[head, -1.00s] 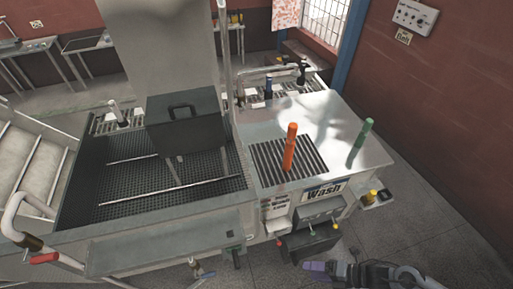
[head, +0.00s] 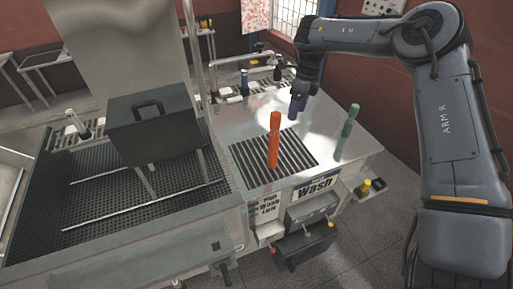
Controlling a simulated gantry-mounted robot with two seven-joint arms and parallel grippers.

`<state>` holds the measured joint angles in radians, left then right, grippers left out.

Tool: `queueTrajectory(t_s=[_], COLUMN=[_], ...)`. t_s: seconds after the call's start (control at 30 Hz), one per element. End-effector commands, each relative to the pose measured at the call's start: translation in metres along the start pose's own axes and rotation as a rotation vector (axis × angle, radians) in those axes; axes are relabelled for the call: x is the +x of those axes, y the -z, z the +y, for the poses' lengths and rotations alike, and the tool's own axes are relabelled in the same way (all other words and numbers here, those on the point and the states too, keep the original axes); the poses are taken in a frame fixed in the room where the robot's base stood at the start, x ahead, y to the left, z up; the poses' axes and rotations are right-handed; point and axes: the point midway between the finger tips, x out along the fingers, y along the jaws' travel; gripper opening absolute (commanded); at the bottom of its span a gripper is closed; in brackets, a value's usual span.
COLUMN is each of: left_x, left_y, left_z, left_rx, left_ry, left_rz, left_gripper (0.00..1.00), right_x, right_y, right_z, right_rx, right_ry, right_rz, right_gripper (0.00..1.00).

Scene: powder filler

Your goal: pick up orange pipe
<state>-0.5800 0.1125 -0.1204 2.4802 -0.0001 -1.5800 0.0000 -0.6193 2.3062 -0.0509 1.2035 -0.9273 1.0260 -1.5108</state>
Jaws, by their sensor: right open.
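The orange pipe (head: 274,140) stands upright on the dark slatted grate in the metal counter top. My right gripper (head: 297,108) hangs over the counter, behind the pipe and a little to its right, with purple fingers pointing down. It is open and empty, apart from the pipe. My left gripper is not in view.
A green pipe (head: 347,132) stands upright on the counter's right side. A dark box with a handle (head: 151,124) stands over the black mesh floor at left. The grate (head: 246,157) and the metal top (head: 322,150) around the orange pipe are otherwise largely clear.

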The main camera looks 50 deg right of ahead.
Motion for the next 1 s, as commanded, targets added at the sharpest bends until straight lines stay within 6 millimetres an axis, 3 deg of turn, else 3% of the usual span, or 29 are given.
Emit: queueTrajectory(t_s=[0.1,0.33,0.63,1.0], left_x=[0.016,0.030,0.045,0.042], left_y=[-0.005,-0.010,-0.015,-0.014], left_z=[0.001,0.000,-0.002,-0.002], left_rx=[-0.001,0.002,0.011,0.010], left_ry=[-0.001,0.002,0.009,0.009], left_rz=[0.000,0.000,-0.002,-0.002], left_gripper=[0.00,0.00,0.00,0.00], right_x=[-0.020,-0.032,-0.001,0.030], right_y=[-0.032,-0.060,-0.059,-0.057], right_z=[0.015,0.040,0.034,0.026], right_rx=[-0.068,-0.141,-0.143,-0.142], right_ry=[0.110,0.205,0.207,0.205], right_rz=[0.017,0.047,0.051,0.049], right_gripper=[0.71,0.71,0.71,0.71])
